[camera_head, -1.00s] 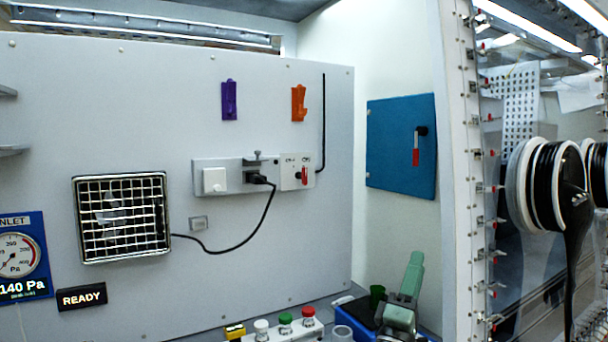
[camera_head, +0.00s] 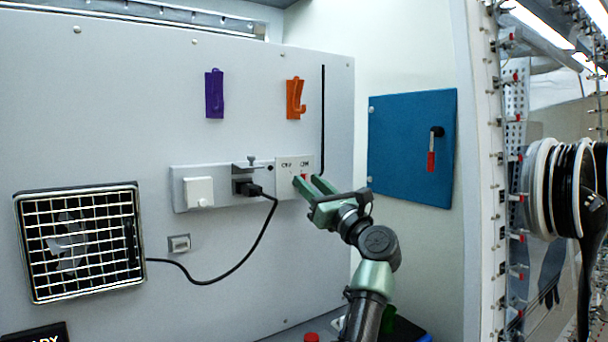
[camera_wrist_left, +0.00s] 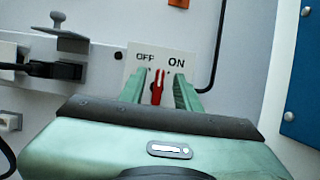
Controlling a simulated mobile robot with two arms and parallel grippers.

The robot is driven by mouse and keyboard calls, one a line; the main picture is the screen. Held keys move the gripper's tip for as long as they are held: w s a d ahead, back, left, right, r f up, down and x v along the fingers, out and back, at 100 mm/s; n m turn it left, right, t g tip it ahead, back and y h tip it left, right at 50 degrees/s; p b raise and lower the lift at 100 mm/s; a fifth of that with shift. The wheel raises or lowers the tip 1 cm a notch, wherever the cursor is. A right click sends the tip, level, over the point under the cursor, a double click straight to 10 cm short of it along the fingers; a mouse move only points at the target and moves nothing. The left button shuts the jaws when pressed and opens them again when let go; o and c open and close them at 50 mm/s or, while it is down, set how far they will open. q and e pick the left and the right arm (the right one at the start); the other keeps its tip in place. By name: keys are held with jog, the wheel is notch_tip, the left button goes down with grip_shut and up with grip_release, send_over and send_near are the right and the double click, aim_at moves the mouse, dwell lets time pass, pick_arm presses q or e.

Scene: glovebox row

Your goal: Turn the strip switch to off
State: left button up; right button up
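The strip switch (camera_head: 304,177) is a small red lever on a light plate at the right end of the wall strip (camera_head: 222,200). In the left wrist view the red lever (camera_wrist_left: 157,88) stands roughly upright below the printed words OFF on the left and ON on the right; which word it points to is hard to tell. My left gripper (camera_head: 309,182) is open in front of the plate. In the left wrist view its fingers (camera_wrist_left: 160,76) lie on either side of the lever, with gaps showing. I cannot tell its distance from the plate. My right gripper is not in view.
A black plug (camera_head: 250,190) with a hanging cable sits in the strip left of the switch. An orange hook (camera_head: 296,98) and a purple hook (camera_head: 214,94) are above. A blue panel (camera_head: 408,148) is to the right, a wire-grid box (camera_head: 82,245) at left.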

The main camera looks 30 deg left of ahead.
pick_arm(q)
jog(key=shift+x, duration=0.85)
jog(key=shift+w+a, duration=0.15)
jog(key=shift+a, duration=0.2)
jog(key=shift+r, duration=0.15)
grip_shut()
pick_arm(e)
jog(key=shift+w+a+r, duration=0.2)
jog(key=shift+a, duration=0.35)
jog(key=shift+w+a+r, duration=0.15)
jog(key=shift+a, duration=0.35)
